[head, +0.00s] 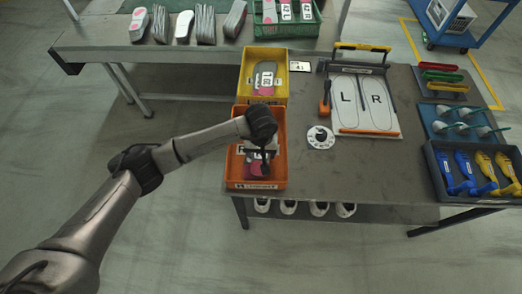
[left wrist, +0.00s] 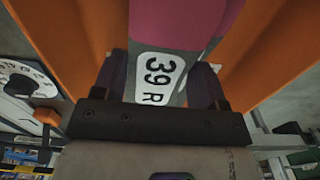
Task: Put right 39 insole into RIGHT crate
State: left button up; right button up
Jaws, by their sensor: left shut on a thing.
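My left gripper (head: 263,158) reaches down into the orange crate (head: 240,186) at the table's front left edge. In the left wrist view, its fingers are shut on the right 39 insole (left wrist: 156,76), which is grey and pink with a white "39 R" label. The orange crate's walls (left wrist: 255,55) show on both sides of the insole. In the head view, pink and grey parts show under the gripper, mostly hidden by the hand. I cannot tell whether the insole touches the crate floor. My right gripper is not in view.
A yellow crate (head: 246,97) holding a labelled grey and pink insole stands just behind the orange crate. A white disc (head: 320,138) and an L/R board (head: 362,103) lie to the right. A rear table (head: 110,33) holds more insoles and a green crate (head: 268,30).

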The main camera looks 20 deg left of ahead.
pick_arm(q)
jog(key=shift+f, duration=0.3)
jog(key=o, duration=0.9)
jog(key=shift+r, duration=0.1)
jog(key=shift+r, duration=0.25)
jog(key=shift+r+p, duration=1.4)
jog(key=shift+r, duration=4.9)
